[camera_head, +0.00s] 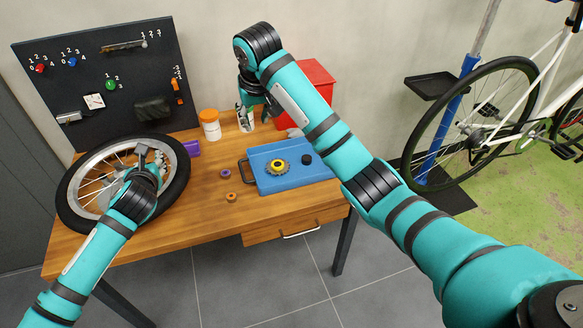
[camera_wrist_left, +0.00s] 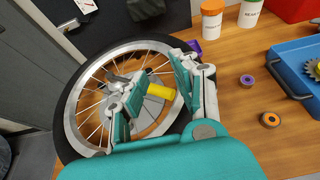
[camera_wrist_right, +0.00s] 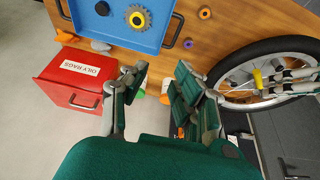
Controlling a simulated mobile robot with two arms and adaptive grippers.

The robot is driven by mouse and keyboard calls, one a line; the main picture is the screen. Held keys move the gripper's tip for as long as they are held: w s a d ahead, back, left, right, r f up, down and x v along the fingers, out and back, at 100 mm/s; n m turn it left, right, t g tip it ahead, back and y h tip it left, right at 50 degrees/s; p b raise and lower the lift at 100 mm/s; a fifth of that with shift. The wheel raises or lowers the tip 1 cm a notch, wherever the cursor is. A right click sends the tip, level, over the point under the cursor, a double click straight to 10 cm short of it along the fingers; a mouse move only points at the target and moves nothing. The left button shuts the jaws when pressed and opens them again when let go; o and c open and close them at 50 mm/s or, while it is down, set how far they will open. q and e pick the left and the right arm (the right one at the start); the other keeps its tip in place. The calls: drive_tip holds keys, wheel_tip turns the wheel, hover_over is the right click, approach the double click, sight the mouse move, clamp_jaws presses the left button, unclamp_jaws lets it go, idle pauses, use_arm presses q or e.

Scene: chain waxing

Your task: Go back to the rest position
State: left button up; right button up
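My left gripper (camera_head: 143,160) is over the bicycle wheel (camera_head: 70,200) lying on the left of the table. In the left wrist view its fingers (camera_wrist_left: 155,90) are apart, with a yellow cylinder (camera_wrist_left: 160,91) near the wheel's hub visible between them. I cannot tell whether they touch it. My right gripper (camera_head: 253,98) is raised at the back of the table, by the white can (camera_head: 243,122). In the right wrist view its fingers (camera_wrist_right: 162,85) are apart and nothing is seen held between them. Part of the can is hidden by the gripper in the head view.
A blue tray (camera_head: 275,186) with a sprocket (camera_head: 278,168) lies mid-table. A red box (camera_head: 318,80) stands behind my right arm. An orange-lidded jar (camera_head: 210,125) is near the can. Two small rings (camera_head: 231,197) lie left of the tray. A bicycle (camera_head: 480,135) hangs at right.

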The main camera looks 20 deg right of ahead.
drive_tip(key=shift+s+d+r, duration=0.15)
drive_tip(key=shift+s+r, duration=0.05)
drive_tip(key=shift+r, duration=0.15)
